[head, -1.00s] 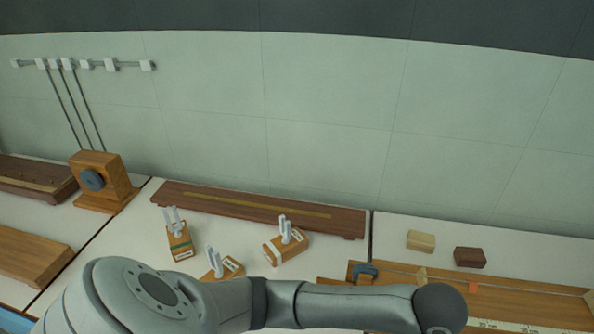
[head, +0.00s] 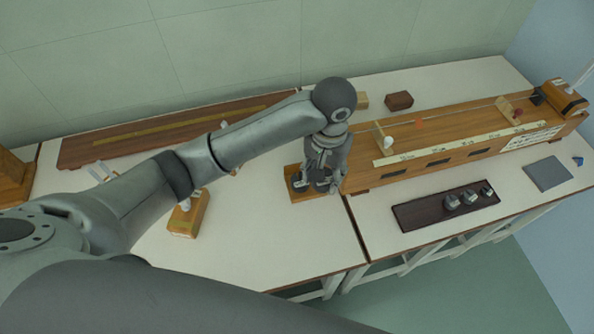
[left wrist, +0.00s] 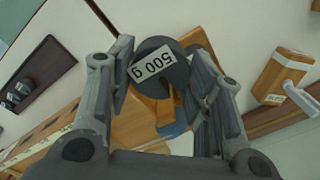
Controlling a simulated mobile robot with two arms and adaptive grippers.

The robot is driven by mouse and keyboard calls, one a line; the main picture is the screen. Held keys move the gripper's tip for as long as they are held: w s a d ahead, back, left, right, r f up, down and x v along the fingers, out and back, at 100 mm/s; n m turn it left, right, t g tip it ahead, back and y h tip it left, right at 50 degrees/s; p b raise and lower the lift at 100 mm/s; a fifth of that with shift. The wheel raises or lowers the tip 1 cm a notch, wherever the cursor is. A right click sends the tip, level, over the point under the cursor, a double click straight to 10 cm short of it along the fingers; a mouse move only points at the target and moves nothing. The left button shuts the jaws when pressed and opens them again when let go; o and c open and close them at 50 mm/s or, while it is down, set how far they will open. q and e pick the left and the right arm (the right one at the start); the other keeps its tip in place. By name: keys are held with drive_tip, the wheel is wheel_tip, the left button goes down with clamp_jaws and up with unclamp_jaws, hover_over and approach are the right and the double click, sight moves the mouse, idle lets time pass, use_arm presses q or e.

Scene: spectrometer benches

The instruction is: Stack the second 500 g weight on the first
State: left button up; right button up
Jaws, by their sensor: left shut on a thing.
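My left gripper (head: 318,184) is above a small wooden base (head: 300,196) at the left end of the long wooden bench. In the left wrist view its fingers are closed around a dark grey round weight (left wrist: 172,78) with a white "500 g" label. Dark round shapes show at the fingers in the head view, partly covered by the gripper. In the left wrist view another dark rounded edge (left wrist: 207,52) shows behind the held weight; I cannot tell for sure whether it is the other 500 g weight. My right gripper is out of view.
The long wooden bench (head: 450,150) carries a string and a scale. A dark tray (head: 408,216) with several small metal weights lies in front of it. A grey mat (head: 548,174) lies at the right. A tuning fork box (head: 188,218) stands left of the gripper.

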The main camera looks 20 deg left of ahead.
use_arm(q)
drive_tip(key=w+a+f, duration=0.1)
drive_tip(key=a+f, duration=0.1)
drive_tip(key=w+a+f, duration=0.2)
drive_tip(key=w+a+f+p, duration=0.1)
drive_tip(key=w+a+f, duration=0.1)
drive_tip(key=shift+w+a+f, duration=0.1)
drive_tip(key=shift+a+f, duration=0.2)
drive_tip(key=shift+w+a+f, duration=0.2)
drive_tip(key=shift+a+f, duration=0.1)
drive_tip(key=shift+f, duration=0.1)
wheel_tip(320, 180, down, 3)
drive_tip(key=shift+f, duration=0.1)
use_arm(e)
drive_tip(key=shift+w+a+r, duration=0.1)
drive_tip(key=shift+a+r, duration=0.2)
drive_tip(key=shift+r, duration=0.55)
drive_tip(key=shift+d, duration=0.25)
